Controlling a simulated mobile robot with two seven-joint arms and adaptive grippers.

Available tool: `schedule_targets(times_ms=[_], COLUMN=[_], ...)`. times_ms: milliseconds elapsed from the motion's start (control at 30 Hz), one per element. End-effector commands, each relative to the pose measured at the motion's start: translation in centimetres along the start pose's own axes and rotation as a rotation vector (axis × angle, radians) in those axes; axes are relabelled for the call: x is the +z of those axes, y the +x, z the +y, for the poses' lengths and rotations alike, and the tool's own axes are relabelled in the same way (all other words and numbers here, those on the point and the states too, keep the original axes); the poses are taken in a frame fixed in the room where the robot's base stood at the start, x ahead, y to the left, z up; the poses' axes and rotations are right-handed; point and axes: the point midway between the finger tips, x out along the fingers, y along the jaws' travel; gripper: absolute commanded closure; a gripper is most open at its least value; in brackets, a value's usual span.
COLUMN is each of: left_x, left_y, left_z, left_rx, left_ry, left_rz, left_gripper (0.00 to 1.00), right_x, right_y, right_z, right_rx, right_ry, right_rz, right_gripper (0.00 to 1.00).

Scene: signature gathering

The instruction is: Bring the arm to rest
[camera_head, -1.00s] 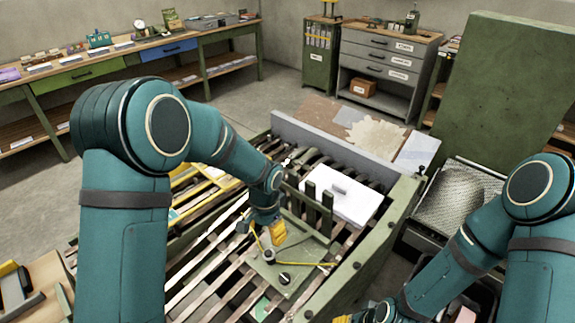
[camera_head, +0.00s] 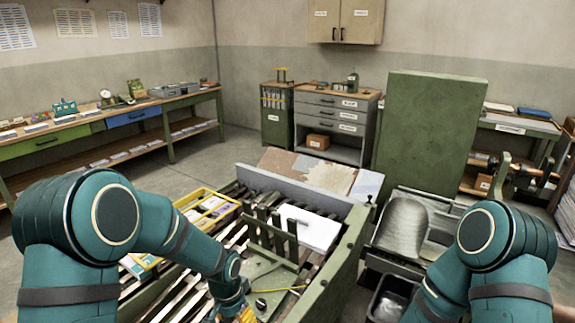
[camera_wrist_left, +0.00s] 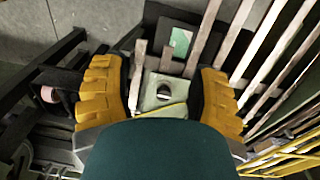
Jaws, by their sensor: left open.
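My left arm (camera_head: 180,235) comes in from the left and reaches down over the slatted bench. Its yellow-fingered gripper is partly cut off at the bottom edge of the head view (camera_head: 240,316). In the left wrist view the gripper (camera_wrist_left: 160,97) is open, its two yellow fingers wide apart with nothing held between them. A green plate with a dark knob (camera_wrist_left: 164,92) shows below, between the fingers. My right arm (camera_head: 462,275) bends down at the right. Its gripper is out of view.
The slatted bench (camera_head: 340,262) carries a green fixture with upright posts (camera_head: 262,236), a white stack (camera_head: 310,229) and a yellow frame (camera_head: 217,210). A tall green panel (camera_head: 425,135) and a black bin (camera_head: 388,300) stand at right.

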Motion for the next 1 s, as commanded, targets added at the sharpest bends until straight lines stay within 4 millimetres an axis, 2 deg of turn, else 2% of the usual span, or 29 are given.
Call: schedule_targets(times_ms=[33,200,300,400,600,1000], left_x=[1.1,4.6,7.2,9.5,12.2,12.5], left_y=[1.8,6.4,8.6,10.0,10.8,10.9], left_z=[0.7,3.8,5.8,7.6,9.3,9.4], left_rx=[0.034,0.136,0.189,0.224,0.244,0.244], left_ry=[-0.042,-0.216,-0.35,-0.479,-0.632,-0.656], left_rz=[0.012,0.08,0.118,0.152,0.191,0.2], left_gripper=[0.4,0.4,0.4,0.4,0.4,0.4], right_x=[-0.1,-0.1,-0.1,-0.1,-0.1,-0.1], right_y=[0.0,0.1,0.0,0.0,0.0,0.0], right_z=[0.0,0.0,0.0,0.0,0.0,0.0], right_rx=[0.0,0.0,0.0,0.0,0.0,0.0], right_ry=[0.0,0.0,0.0,0.0,0.0,0.0], right_rz=[0.002,0.002,0.001,0.001,0.001,0.001], right_gripper=[0.53,0.53,0.53,0.53,0.53,0.53])
